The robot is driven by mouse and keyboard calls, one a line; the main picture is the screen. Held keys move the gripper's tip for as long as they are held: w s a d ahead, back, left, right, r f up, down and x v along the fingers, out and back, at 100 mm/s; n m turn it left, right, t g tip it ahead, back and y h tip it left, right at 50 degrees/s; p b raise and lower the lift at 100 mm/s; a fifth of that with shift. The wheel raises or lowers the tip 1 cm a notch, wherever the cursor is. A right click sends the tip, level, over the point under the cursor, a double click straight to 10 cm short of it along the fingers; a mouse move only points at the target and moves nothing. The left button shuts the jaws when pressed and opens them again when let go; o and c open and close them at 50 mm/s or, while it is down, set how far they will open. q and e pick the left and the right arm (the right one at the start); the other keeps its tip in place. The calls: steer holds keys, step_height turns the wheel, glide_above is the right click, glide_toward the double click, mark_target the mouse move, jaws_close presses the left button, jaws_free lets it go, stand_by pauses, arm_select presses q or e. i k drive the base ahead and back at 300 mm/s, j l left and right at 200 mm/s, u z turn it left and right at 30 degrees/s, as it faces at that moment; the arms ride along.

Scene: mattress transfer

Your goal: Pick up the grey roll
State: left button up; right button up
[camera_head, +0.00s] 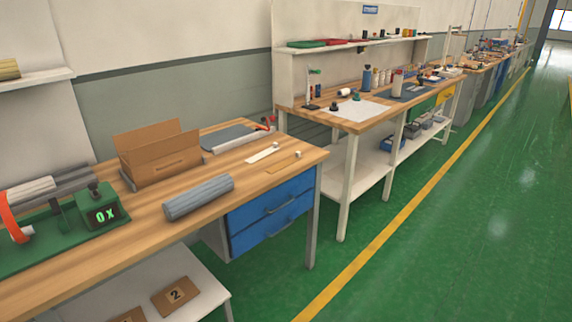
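The grey roll (199,197) lies on its side on the wooden workbench (150,220), near the bench's front edge and above the blue drawers. Its surface has lengthwise ridges, and it slants from lower left to upper right. Nothing covers it. Neither of my grippers shows in the head view.
An open cardboard box (160,158) stands behind the roll. A green machine with a display reading "0x" (103,215) is at the left. A grey flat device (236,137) and small tools lie farther back. Green floor (420,250) is clear in front, with a yellow line.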

mark_target(174, 209)
steer(key=u, duration=0.55)
steer(key=i+l+u, duration=0.45)
steer(key=l, duration=0.15)
steer(key=l+u, duration=0.2)
steer(key=l, duration=0.15)
steer(key=i+l+u, duration=0.2)
steer(key=l, duration=0.2)
steer(key=k+j, duration=0.05)
